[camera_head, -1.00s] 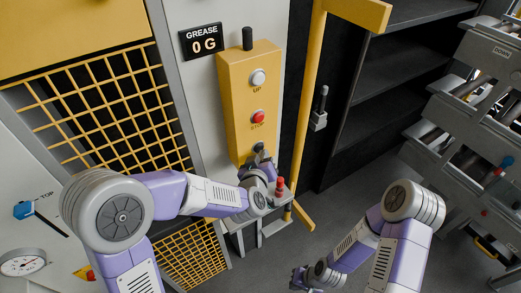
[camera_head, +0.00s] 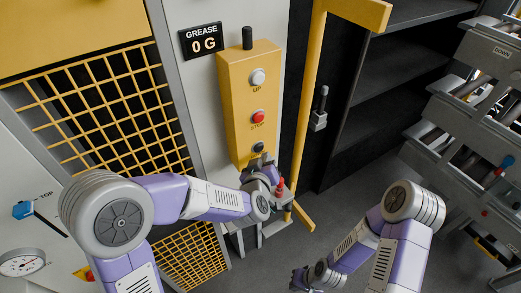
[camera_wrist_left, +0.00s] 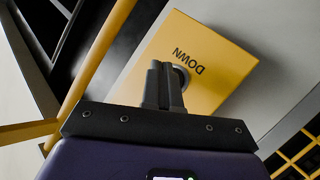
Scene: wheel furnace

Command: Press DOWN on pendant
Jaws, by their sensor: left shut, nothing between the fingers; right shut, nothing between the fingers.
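The yellow pendant (camera_head: 243,100) hangs on the grey panel, with a white UP button (camera_head: 258,77), a red STOP button (camera_head: 258,117) and a dark DOWN button (camera_head: 258,147) below them. My left gripper (camera_head: 261,159) is shut and empty just below the DOWN button, which shows clear of the fingers in the head view. In the left wrist view the shut fingers (camera_wrist_left: 164,86) partly cover the round button beside the DOWN label (camera_wrist_left: 188,62); I cannot tell if they touch it. My right gripper (camera_head: 297,279) is shut and empty, low over the floor.
A yellow post (camera_head: 306,110) stands right of the pendant. A small ledge with a red-topped item (camera_head: 280,187) is close beside my left wrist. A yellow grid (camera_head: 110,110) is at left, dark shelves (camera_head: 410,60) and a grey rack at right.

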